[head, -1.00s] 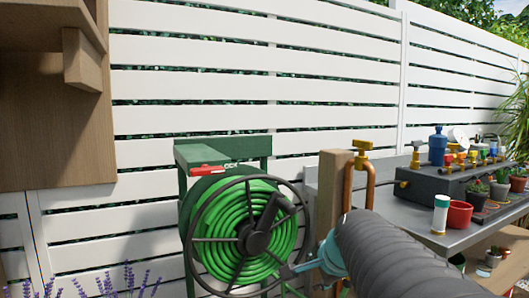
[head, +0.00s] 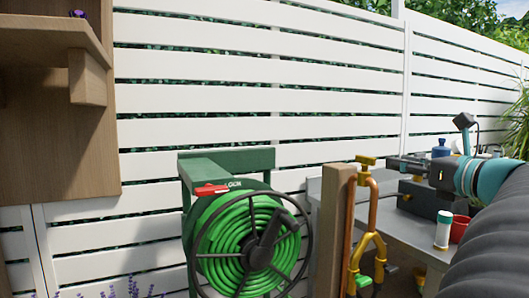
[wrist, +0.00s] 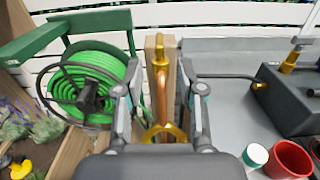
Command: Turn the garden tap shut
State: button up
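The garden tap (head: 366,161) is a brass T-shaped handle on top of a copper pipe (head: 373,205) beside a wooden post (head: 333,230). A brass Y-shaped fitting (head: 367,262) sits lower on the pipe. My gripper (head: 394,163) is just right of the tap handle in the head view, at about its height. In the wrist view the two fingers of my gripper (wrist: 160,92) are spread apart and empty. The tap (wrist: 159,48) and the post show between and beyond them. I cannot tell whether any finger touches the tap.
A green hose reel (head: 248,240) with a black wheel stands left of the post. A grey bench (head: 405,228) on the right carries a dark box with brass fittings (wrist: 288,100), a white bottle (head: 443,230) and a red pot (wrist: 290,158). A white slatted fence (head: 220,90) closes the back.

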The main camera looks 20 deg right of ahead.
aim_at(358, 155)
jog(key=w, duration=0.9)
jog(key=w+a+p, duration=0.1)
jog(key=w, duration=0.3)
jog(key=shift+w+f, duration=0.1)
jog(key=shift+w, duration=0.1)
jog(key=shift+c, duration=0.2)
grip_shut()
